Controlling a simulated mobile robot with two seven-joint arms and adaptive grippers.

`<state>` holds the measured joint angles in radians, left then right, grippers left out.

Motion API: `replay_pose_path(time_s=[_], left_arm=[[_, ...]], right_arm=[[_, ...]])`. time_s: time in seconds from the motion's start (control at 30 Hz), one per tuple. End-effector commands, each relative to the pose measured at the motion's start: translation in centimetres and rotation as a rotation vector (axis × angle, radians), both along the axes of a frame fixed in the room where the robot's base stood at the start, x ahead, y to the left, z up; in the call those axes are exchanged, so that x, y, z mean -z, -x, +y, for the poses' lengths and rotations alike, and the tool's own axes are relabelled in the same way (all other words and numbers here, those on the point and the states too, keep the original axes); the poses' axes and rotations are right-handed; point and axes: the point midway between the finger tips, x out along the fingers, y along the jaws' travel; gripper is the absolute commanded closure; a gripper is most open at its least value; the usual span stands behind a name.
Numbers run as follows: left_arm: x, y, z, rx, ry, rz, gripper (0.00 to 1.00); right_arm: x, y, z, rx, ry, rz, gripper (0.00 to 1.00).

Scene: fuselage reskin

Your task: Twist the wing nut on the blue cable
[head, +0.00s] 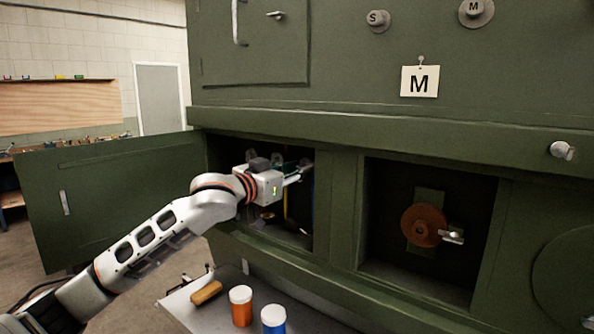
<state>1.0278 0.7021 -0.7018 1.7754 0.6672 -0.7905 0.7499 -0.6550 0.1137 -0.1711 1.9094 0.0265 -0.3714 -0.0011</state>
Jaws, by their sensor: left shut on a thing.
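My left gripper (298,172) reaches into the open left bay (222,150) of the green fuselage panel. Its fingers are shut on a small part at the upper right of the bay, which looks like the wing nut but is mostly hidden by the fingers. A thin blue cable (313,208) runs down the right side of the bay, below the fingertips. A yellow cable (286,203) hangs to its left, partly behind my gripper. My right gripper is not in view.
The bay's green door (110,195) stands open to the left. The right bay holds a copper-brown disc (422,226) with a metal lever (451,237). Below, a tray (196,318) carries an orange jar (241,308), a blue jar (273,321) and a wooden-backed brush (206,292).

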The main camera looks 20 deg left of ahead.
Motion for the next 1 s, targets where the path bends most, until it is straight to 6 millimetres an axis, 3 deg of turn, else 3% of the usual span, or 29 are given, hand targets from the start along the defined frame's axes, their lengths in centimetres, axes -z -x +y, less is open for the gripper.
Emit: replay_pose_path(time_s=[1.0], left_arm=[[0.01, -0.01, 0.02, 0.000, -0.910, -0.330, 0.97]], right_arm=[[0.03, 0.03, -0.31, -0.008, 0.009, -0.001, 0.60]])
